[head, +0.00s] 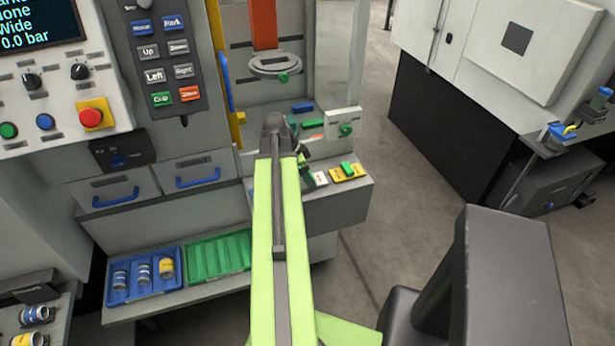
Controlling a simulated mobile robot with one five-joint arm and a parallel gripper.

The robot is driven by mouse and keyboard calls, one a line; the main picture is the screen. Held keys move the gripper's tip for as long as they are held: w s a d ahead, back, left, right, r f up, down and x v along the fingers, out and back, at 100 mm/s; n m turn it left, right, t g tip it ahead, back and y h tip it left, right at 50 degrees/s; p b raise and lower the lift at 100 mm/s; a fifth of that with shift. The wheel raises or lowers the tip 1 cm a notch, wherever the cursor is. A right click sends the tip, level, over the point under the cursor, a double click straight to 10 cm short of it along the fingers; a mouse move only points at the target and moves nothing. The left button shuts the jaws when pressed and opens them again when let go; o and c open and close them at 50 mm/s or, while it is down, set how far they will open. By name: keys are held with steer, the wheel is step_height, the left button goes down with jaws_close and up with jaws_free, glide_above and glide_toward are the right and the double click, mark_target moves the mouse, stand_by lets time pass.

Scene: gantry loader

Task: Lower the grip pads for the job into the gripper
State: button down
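An orange column (263,24) comes down inside the machine bay to a flat grey loader head (275,64) with a green knob (283,78). Below it lie a blue block (302,107) and a green block (312,123), which may be grip pads. On the front ledge, a green piece (347,170) sits on a yellow plate (349,175), beside a small white-and-red plate (319,179). My gripper (306,166) is at the ledge, left of these plates, largely hidden behind my lime arm. Its fingers and anything between them are unclear.
A white plate with a green knob (346,130) stands above the ledge. A button pendant (163,60) and two blue-handled drawers (197,171) are left. Below, a blue tray (116,296) holds three cans, beside an empty green tray (218,259).

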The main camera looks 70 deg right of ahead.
steer(key=shift+c, duration=2.1)
jaws_free()
steer(key=shift+r, duration=0.15)
steer(key=p+v, duration=1.6)
steer(key=v, duration=0.1)
steer(key=shift+w+a, duration=0.1)
